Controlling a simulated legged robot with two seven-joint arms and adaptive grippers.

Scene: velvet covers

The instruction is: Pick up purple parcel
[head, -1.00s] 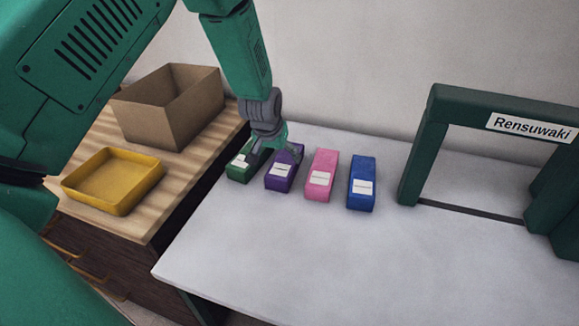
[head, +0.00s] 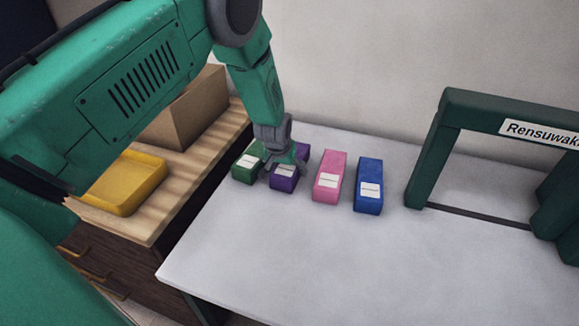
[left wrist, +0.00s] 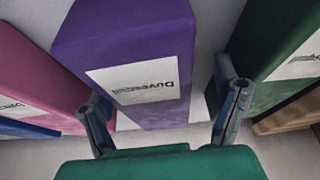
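The purple parcel (head: 283,184) lies on the pale table between the green parcel (head: 243,175) and the pink parcel (head: 328,178). It has a white label and is partly hidden by my gripper. My left gripper (head: 284,162) is over it, pointing down. In the left wrist view, the gripper (left wrist: 164,97) is open, with one finger toward each side of the purple parcel (left wrist: 125,35). The finger near the green parcel (left wrist: 272,35) is close to it. I cannot tell whether either finger touches a parcel. My right gripper is not in view.
A blue parcel (head: 369,180) lies right of the pink one. A dark green frame (head: 432,155) labelled "Rensuwaki" stands at the right. A yellow tray (head: 122,208) and a cardboard box (head: 190,115) sit on the wooden cabinet. The table's front is clear.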

